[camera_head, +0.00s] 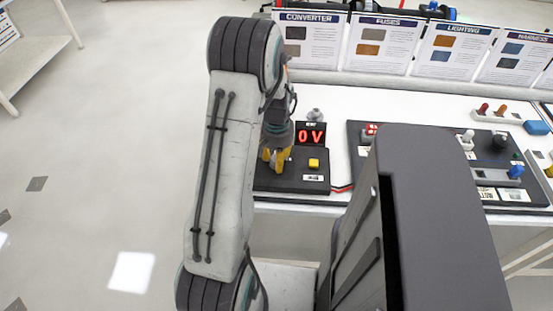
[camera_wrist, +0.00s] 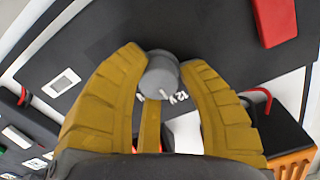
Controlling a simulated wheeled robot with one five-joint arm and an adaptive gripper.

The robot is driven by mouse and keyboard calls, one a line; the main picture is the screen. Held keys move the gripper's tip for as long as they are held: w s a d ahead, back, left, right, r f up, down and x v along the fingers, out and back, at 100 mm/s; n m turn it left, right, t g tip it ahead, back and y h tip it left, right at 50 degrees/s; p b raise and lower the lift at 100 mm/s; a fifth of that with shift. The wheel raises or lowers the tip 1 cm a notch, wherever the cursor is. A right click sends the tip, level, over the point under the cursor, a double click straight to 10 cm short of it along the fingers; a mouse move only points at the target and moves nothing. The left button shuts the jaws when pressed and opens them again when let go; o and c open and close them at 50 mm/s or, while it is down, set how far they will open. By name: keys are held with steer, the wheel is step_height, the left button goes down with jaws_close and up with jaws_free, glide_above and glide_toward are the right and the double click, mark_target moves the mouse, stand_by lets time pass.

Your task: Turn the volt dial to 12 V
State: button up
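The volt dial (camera_wrist: 162,74) is a grey round knob on a dark panel in the wrist view. A white mark shows on its near edge, and a printed "12 V" label (camera_wrist: 180,97) lies just beside it. The yellow fingers of my gripper (camera_wrist: 164,66) are on both sides of the knob and look closed against it. In the head view my gripper (camera_head: 275,158) is low over the converter panel (camera_head: 300,184), and the dial is hidden behind it. The red display (camera_head: 311,136) reads "0 V".
A yellow button (camera_head: 314,162) sits right of my gripper on the same panel. A second dark panel (camera_head: 480,190) with several controls lies further right. Information cards (camera_head: 385,45) stand along the back. In the wrist view a red block (camera_wrist: 275,22) is at the upper right.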

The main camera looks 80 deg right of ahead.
steer(key=o, duration=0.4)
step_height(320, 180, up, 12)
stand_by(0.7)
stand_by(0.8)
steer(key=a+f+n+y, duration=0.1)
steer(key=a+f+y, duration=0.15)
steer(key=a, duration=0.55)
steer(key=w+a+r+n+t+p, duration=0.1)
steer(key=w+a+r+n, duration=0.4)
steer(key=a, duration=0.5)
steer(key=w+a+r+n+t+h+p, duration=0.1)
steer(key=w+a+r+n, duration=0.3)
steer(key=w+a+n, duration=0.3)
steer(key=w+a+r+n+t+h+p, duration=0.1)
steer(key=w+a+r+n, duration=0.4)
steer(key=a, duration=1)
steer(key=shift+w+r+n+p, duration=0.3)
steer(key=shift+w+n+p, duration=0.3)
steer(key=shift+w+n, duration=0.95)
